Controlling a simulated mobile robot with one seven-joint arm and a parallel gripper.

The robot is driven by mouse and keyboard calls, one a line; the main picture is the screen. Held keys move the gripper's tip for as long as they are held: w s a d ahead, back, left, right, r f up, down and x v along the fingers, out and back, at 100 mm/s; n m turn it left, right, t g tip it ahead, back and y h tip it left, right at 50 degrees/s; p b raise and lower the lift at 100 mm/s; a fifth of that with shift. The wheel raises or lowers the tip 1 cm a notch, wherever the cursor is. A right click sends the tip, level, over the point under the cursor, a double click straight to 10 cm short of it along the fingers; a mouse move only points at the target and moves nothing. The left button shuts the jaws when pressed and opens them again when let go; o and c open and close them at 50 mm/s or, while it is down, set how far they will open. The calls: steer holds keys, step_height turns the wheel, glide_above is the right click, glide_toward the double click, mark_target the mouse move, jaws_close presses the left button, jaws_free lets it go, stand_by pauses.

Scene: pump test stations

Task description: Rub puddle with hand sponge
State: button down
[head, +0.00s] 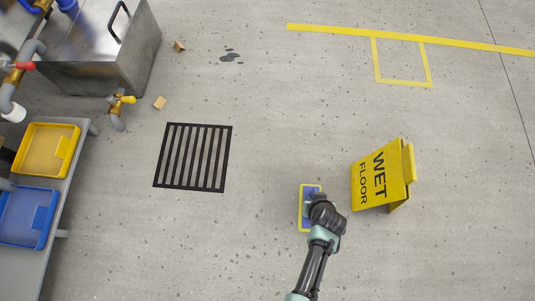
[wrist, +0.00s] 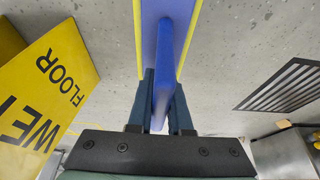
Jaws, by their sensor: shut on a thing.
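The hand sponge (head: 303,213) is a blue block with a yellow edge and a blue handle. My gripper (head: 313,199) is shut on the handle. In the wrist view the blue sponge (wrist: 165,30) extends beyond the fingers, which clasp its handle from both sides at my gripper (wrist: 163,92). I cannot tell whether the sponge touches the floor. A dark, wet-looking patch of small blots (head: 230,57), likely the puddle, lies on the floor at the upper middle of the head view, well away from the sponge. It does not show in the wrist view.
A yellow wet floor sign (head: 376,180) stands close right of my gripper. A black floor grate (head: 193,157) lies to the left. A metal tank (head: 100,55) and a bench with yellow (head: 48,150) and blue (head: 27,217) trays line the left. Small brown blocks (head: 160,103) lie near the tank.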

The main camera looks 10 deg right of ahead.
steer(key=shift+r+p, duration=1.3)
steer(key=shift+r, duration=0.35)
steer(key=shift+r, duration=0.1)
